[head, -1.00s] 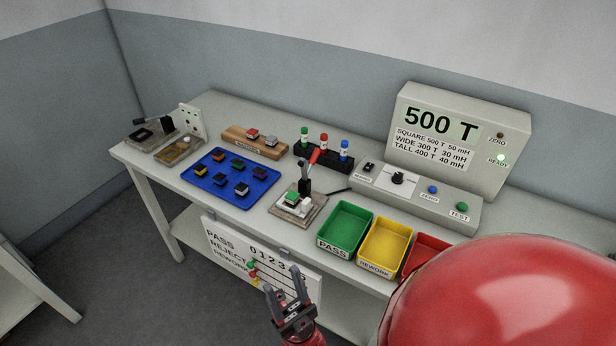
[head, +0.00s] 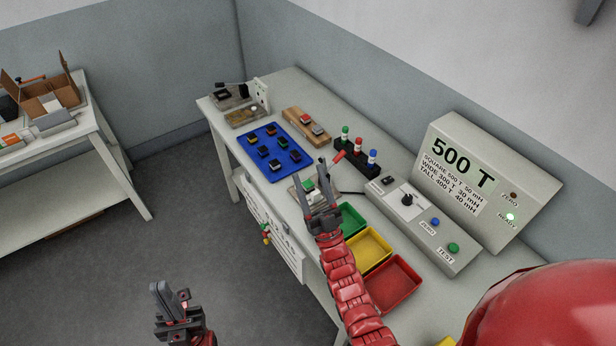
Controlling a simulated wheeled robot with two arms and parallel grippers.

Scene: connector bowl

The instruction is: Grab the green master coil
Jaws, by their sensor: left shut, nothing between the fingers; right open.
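A green-topped coil (head: 308,186) sits on the small test fixture by the table's front edge, partly hidden by my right gripper. Its red-handled lever (head: 339,158) stands beside it. My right gripper (head: 314,178) is open, its fingers over the fixture and on either side of the green coil in the picture. I cannot tell whether they touch it. A wooden block (head: 295,116) behind the blue mat carries a red-topped and a grey coil. My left gripper (head: 172,300) is shut and empty, low over the floor in front of the table.
A blue mat (head: 291,174) holds several coils. Green (head: 352,220), yellow (head: 368,249) and red (head: 392,284) trays line the front edge. A rack of colored markers (head: 357,158) and the tester (head: 488,185) stand behind. Another table (head: 60,160) stands at left.

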